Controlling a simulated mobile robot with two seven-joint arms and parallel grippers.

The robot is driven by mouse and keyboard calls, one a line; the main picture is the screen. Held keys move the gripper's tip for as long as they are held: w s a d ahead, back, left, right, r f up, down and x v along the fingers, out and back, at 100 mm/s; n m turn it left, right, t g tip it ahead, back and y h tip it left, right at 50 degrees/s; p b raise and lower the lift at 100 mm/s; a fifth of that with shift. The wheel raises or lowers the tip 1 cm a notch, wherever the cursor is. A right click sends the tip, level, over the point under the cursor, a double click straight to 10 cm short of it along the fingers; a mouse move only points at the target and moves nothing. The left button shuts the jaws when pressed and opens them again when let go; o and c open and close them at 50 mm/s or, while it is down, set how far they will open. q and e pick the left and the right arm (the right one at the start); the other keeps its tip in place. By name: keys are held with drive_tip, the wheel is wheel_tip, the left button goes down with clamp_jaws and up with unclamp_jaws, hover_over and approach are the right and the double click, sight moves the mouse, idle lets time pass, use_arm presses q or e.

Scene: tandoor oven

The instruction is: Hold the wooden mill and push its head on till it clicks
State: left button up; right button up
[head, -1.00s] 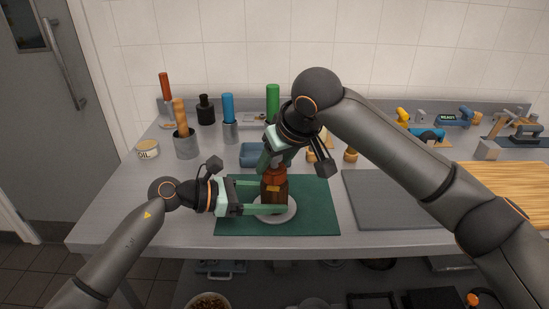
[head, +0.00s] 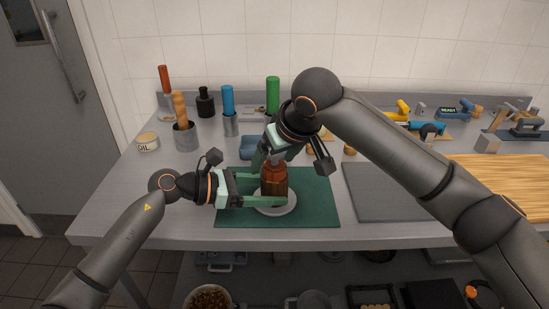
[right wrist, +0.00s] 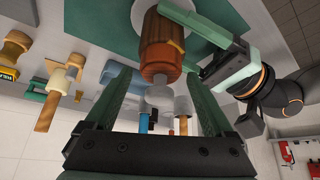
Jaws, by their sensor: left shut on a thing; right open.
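The brown wooden mill (head: 274,183) stands upright over a white round plate (head: 290,208) on a dark green mat. My left gripper (head: 270,189) comes in from the left and is shut on the mill's body, a finger on either side. My right gripper (head: 270,158) is open just above the mill's top. In the right wrist view its fingers (right wrist: 163,100) are spread and empty, with the mill's orange-brown head (right wrist: 161,62) and grey top knob (right wrist: 160,96) ahead between them. I cannot tell whether a gap remains under the head.
Behind stand a utensil pot (head: 185,137), a blue-topped mill (head: 228,110), a green-topped one (head: 273,92) and a blue container (head: 251,148). A grey board (head: 385,192) lies right of the green mat (head: 320,205). The counter's left front is clear.

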drive_tip(key=shift+r, duration=0.1)
drive_tip(key=v, duration=0.8)
idle(0.3)
drive_tip(key=shift+c, duration=0.3)
drive_tip(key=shift+r, duration=0.1)
drive_tip(key=shift+c, duration=0.7)
drive_tip(key=r+n, duration=0.1)
drive_tip(key=r, duration=0.1)
drive_tip(key=d+r+n+g, duration=0.1)
drive_tip(key=shift+w+d+r+n+y, duration=0.1)
drive_tip(key=shift+w+r+n+y, duration=0.1)
drive_tip(key=shift+r+n+y, duration=0.2)
drive_tip(key=c, duration=0.6)
drive_tip(key=shift+c, duration=0.8)
drive_tip(key=shift+w+f, duration=0.15)
drive_tip(key=shift+f, duration=0.25)
drive_tip(key=shift+c, duration=0.7)
drive_tip(key=x, duration=0.4)
clamp_jaws()
drive_tip(key=shift+x, duration=0.95)
